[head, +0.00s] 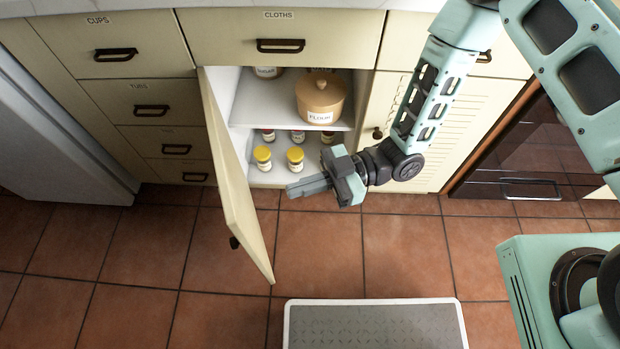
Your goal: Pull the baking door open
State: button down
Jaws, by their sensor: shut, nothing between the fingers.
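A gap shows between the fingertips and the door.
Inside the cabinet stand a flour canister (320,97), a sugar jar (266,72) and several small yellow-lidded jars (262,157). A closed cupboard door (385,105) adjoins on the right.

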aim_at(238, 215)
jog(key=x, duration=0.9)
jog(key=shift+a, duration=0.1)
jog(key=shift+s+a+f+t, duration=0.1)
jog(key=shift+s+a+t, duration=0.2)
jog(key=shift+a, duration=0.2)
jog(key=s+a+m+t+b, duration=0.1)
jog(key=a+t+b, duration=0.1)
jog(key=a, duration=0.7)
jog(key=s+a+m+t+y+b, duration=0.1)
jog(key=s+a+m+t+b, duration=0.1)
jog(key=a, duration=0.8)
jog(key=shift+a, duration=0.15)
jog(key=shift+s, duration=0.1)
jog(key=d, duration=1.1)
jog(key=w+d, duration=0.1)
jog(key=d, duration=0.5)
jog(key=shift+d+p, duration=0.2)
jog(key=shift+p, duration=0.15)
jog(key=shift+w, duration=0.1)
